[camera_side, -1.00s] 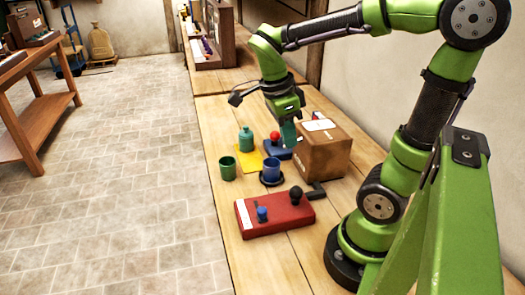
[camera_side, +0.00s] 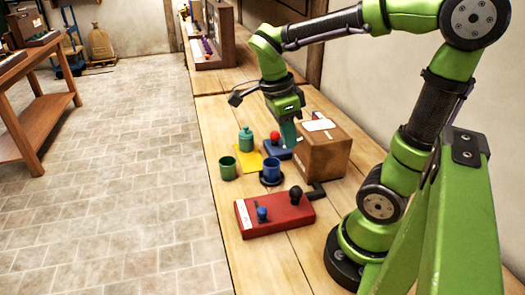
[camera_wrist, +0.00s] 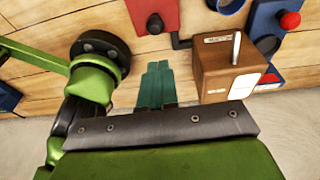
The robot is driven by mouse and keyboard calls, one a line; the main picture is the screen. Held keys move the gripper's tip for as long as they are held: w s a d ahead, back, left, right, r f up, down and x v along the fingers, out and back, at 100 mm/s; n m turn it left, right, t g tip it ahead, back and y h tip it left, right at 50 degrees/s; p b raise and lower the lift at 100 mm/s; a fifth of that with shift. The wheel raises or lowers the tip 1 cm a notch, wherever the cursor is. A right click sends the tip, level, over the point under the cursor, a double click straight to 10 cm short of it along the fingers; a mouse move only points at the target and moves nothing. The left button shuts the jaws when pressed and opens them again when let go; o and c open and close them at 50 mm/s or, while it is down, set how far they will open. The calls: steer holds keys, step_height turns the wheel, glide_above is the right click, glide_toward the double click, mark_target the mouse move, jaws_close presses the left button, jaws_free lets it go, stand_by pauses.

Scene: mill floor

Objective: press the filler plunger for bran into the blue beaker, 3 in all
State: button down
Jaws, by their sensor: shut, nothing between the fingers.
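The blue beaker (camera_side: 271,169) stands upright on a dark round base in the side view. Its inside is too small to judge. My gripper (camera_side: 289,141) has its teal fingers together and empty, pointing down beside the brown box (camera_side: 326,150). The fingers also show in the wrist view (camera_wrist: 158,67). Behind the beaker is a blue block (camera_side: 279,153) with a red ball knob (camera_side: 275,136), close to my fingertips in the picture; I cannot tell whether they touch it. I cannot read which part is marked bran.
A red block (camera_side: 275,216) with a black knob (camera_side: 296,192) and a blue knob (camera_side: 262,214) lies nearer the camera.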

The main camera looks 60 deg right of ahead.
steer(key=shift+d, duration=0.1)
steer(key=s+t+y, duration=0.1)
steer(key=y, duration=0.2)
steer(key=d+f+m+t+y, duration=0.1)
steer(key=y, duration=0.3)
steer(key=s+t+y, duration=0.1)
steer(key=y, duration=0.2)
steer(key=shift+s+d+f+m+t+y, duration=0.3)
steer(key=shift+f+m, duration=0.1)
glide_above(296, 193)
steer(key=d, duration=0.2)
steer(key=shift+w+d+f, duration=0.1)
steer(key=shift+w+f, duration=0.05)
steer(key=shift+f, duration=2.05)
steer(key=shift+w+d+f, duration=0.1)
steer(key=shift+f, duration=2.1)
steer(key=shift+f, duration=0.1)
